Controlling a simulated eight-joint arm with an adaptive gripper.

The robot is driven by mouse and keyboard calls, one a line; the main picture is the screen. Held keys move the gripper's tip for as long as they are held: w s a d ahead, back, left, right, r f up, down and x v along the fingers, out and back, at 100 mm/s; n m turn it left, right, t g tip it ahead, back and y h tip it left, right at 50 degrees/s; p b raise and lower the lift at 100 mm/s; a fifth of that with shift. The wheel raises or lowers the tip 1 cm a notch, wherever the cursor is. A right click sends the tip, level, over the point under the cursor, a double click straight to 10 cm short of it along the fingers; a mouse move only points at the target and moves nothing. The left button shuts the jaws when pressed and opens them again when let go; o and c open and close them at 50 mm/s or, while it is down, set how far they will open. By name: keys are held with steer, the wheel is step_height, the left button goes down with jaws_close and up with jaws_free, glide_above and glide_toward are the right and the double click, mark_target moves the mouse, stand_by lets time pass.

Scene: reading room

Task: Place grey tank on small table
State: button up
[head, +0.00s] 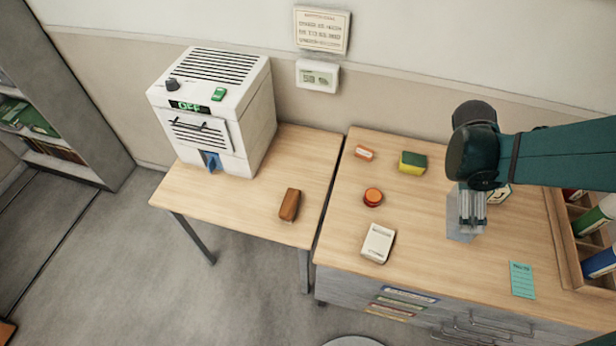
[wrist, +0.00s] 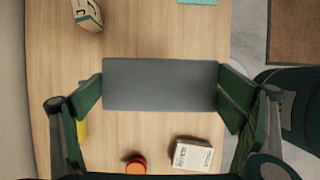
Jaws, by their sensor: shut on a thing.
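The grey tank (head: 454,226) is a plain box at the right of the head view, over the larger drawer-cabinet top. My gripper (head: 472,222) is shut on it from above and hides part of it. In the wrist view the grey tank (wrist: 160,85) lies between both green fingers of my gripper (wrist: 160,88). I cannot tell whether its base touches the wood. The small table (head: 240,205) stands to the left, with a white appliance (head: 240,115) reading OFF at its back and a brown object (head: 290,204) near its front right.
A wooden organiser (head: 565,245) stands at right. The small table's front middle is clear.

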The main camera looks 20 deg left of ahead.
steer(key=shift+r, duration=2.2)
steer(key=shift+w+a+f+m+g, duration=0.1)
steer(key=shift+w+a+m+g, duration=0.1)
steer(key=shift+w+a+m, duration=0.45)
steer(key=shift+w+a+f+m+g, duration=0.1)
steer(key=shift+w+a+m+g, duration=0.25)
steer(key=shift+a, duration=0.5)
steer(key=w+a+m+g+y, duration=0.1)
steer(key=w+a+m+y, duration=0.15)
steer(key=a+m, duration=0.55)
steer(key=w+a+f+m+g+y, duration=0.1)
steer(key=w+a+m, duration=0.25)
steer(key=a, duration=0.75)
steer(key=w+a+m+g+y, duration=0.15)
steer(key=w+a+m, duration=0.3)
steer(key=a, duration=0.55)
steer(key=s+a+m+t+y, duration=0.2)
steer(key=a+m, duration=0.7)
steer(key=a, duration=0.7)
steer(key=s+a+m+t+y, duration=0.1)
steer(key=a+m+t+y, duration=0.15)
steer(key=a+m, duration=1)
steer(key=a+f+n, duration=0.1)
steer(key=f, duration=0.7)
steer(key=a+f+n, duration=0.2)
steer(key=f, duration=0.5)
steer(key=shift+a+f, duration=0.3)
steer(key=shift+f, duration=0.1)
steer(key=shift+w+n+h, duration=0.1)
steer(key=shift+n+h, duration=0.15)
